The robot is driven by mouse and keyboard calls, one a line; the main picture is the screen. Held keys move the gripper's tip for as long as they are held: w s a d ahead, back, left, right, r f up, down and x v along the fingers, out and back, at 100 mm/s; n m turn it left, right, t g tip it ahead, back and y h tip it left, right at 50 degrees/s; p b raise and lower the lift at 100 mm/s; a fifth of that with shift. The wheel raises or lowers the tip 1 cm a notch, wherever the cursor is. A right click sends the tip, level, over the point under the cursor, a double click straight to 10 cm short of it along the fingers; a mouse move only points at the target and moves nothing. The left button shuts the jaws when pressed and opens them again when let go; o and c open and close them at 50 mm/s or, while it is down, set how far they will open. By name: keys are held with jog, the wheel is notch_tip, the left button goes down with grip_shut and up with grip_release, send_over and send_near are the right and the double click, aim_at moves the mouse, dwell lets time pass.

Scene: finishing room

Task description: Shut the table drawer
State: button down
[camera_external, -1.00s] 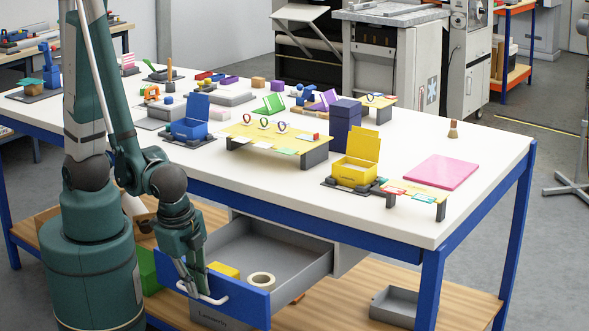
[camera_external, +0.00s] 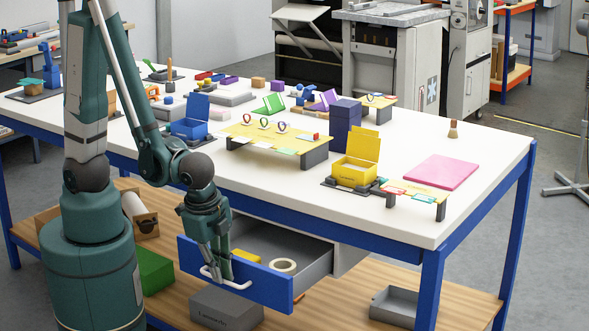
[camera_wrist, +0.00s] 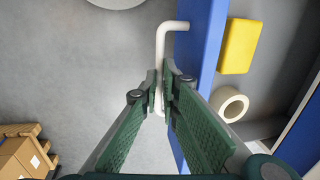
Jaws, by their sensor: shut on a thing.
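The table drawer (camera_external: 265,284) has a blue front and a grey inside, and it stands partly open below the white tabletop. A white bar handle (camera_external: 225,279) is fixed to its front. My gripper (camera_external: 219,272) is at the handle, in front of the drawer. In the wrist view my gripper (camera_wrist: 161,95) has its green fingers closed around the white handle (camera_wrist: 161,50). A yellow block (camera_wrist: 239,46) and a roll of tape (camera_wrist: 229,104) lie inside the drawer. The drawer's far part is hidden under the tabletop.
The white table (camera_external: 330,215) above has several boxes and small stands on it. On the wooden lower shelf (camera_external: 345,308) are a grey box (camera_external: 226,307), a green box (camera_external: 152,270) and a grey tray (camera_external: 394,306). Floor in front of the drawer shows clear in the wrist view.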

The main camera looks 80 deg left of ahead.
jog(key=b, duration=0.1)
send_over(268, 263)
dwell(0.7)
jog(key=shift+w, duration=0.1)
jog(key=c, duration=2.7)
grip_release()
jog(key=shift+w+a, duration=0.1)
jog(key=shift+o, duration=0.7)
jog(key=shift+r, duration=0.2)
notch_tip(268, 263, up, 11)
jog(key=s+d, duration=0.1)
jog(key=shift+s+d+r, duration=0.2)
jog(key=shift+s+d, duration=0.2)
jog(key=shift+r, duration=0.1)
